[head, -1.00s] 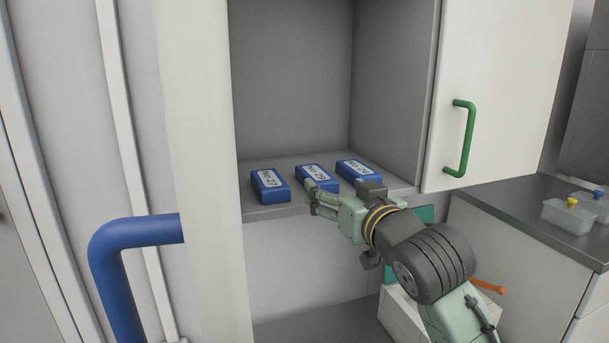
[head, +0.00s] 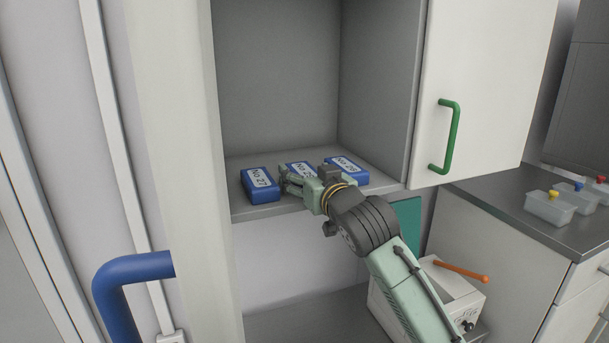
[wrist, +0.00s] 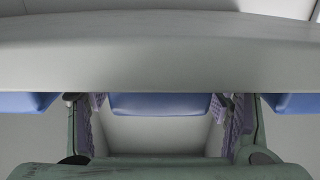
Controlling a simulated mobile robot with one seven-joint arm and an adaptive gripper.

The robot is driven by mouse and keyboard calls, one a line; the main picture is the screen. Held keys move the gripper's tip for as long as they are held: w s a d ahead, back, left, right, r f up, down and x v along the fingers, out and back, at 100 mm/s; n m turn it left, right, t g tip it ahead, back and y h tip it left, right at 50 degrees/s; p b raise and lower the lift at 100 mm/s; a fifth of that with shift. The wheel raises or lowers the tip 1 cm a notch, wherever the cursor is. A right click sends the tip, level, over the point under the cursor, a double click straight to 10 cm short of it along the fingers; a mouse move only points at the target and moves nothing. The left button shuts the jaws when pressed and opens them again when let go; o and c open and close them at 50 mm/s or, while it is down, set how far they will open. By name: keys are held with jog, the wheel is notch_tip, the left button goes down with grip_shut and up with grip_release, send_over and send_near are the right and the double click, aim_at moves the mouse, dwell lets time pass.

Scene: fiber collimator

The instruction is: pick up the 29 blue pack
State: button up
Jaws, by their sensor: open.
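Three blue packs with white labels lie in a row on the cabinet shelf. The left pack (head: 261,188) reads No 27. The middle pack (head: 299,167) is partly hidden by my gripper (head: 292,181), and its last digit is unclear. The right pack (head: 351,176) has a label that looks like No 29, but the last digit is small. My gripper is open at the front of the middle pack. In the wrist view, the middle pack (wrist: 160,104) shows between the two padded fingers of my gripper (wrist: 160,110); contact cannot be told.
The shelf (head: 265,212) has a front edge close to my gripper, and its grey lip (wrist: 160,55) fills the upper wrist view. The neighbouring packs lie close outside my fingers. An open door with a green handle (head: 446,138) stands at right; a blue handle (head: 130,270) is at left.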

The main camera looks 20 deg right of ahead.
jog(key=shift+c, duration=0.3)
jog(key=c, duration=1.2)
jog(key=shift+r, duration=0.1)
